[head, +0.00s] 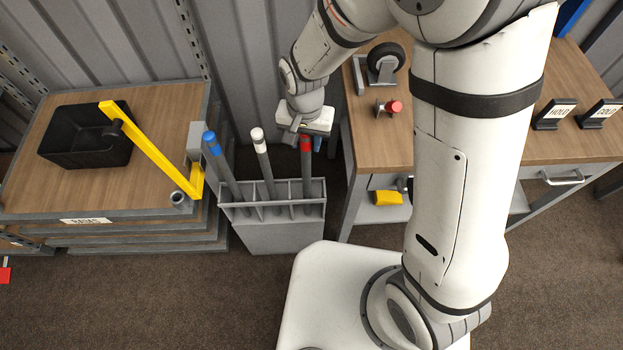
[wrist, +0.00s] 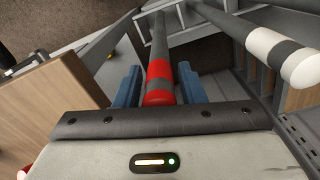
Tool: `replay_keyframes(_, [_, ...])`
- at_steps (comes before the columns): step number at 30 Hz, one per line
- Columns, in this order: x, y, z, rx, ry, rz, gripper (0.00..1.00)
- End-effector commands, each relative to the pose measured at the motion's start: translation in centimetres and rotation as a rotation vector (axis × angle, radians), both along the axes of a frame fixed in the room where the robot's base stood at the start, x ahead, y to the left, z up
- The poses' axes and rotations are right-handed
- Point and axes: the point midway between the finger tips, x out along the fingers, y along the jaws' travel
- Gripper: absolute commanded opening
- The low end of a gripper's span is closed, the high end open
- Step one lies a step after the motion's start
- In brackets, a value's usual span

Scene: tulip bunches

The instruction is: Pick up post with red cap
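The post with the red cap (head: 306,144) stands in the right compartment of a grey rack (head: 272,233), leaning slightly. My gripper (head: 305,141) is at its upper end. In the wrist view the red-banded post (wrist: 159,72) lies between the two blue fingers of my gripper (wrist: 159,86). The fingers flank it with what looks like a narrow gap on each side, so my gripper is open around it. A white-capped post (head: 257,137) and a blue-capped post (head: 211,145) stand to its left in the same rack; the white one also shows in the wrist view (wrist: 268,45).
A wooden bench (head: 30,185) with a black bin (head: 82,150) and a yellow bar (head: 148,147) stands left of the rack. A wooden table (head: 370,150) with a caster and a red-ended part stands close on the right. A corrugated wall is behind.

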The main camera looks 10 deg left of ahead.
Motion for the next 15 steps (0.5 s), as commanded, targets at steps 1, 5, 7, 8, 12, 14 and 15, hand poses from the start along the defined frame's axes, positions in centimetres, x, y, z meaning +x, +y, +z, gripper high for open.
replay_keyframes(1, [-0.01,0.01,0.01,0.0,0.0,0.0,0.32])
replay_keyframes(5, [-0.01,0.02,0.01,0.0,0.0,0.0,0.21])
replay_keyframes(7, [-0.02,0.02,0.02,0.0,0.0,0.001,0.16])
replay_keyframes(8, [-0.02,0.02,0.02,0.0,0.0,0.001,0.13])
replay_keyframes(12, [-0.02,0.03,0.02,0.0,0.0,0.001,0.02])
replay_keyframes(14, [-0.03,0.04,0.02,0.0,0.0,0.001,0.0])
replay_keyframes(15, [-0.03,0.04,0.02,0.0,0.0,0.001,0.0])
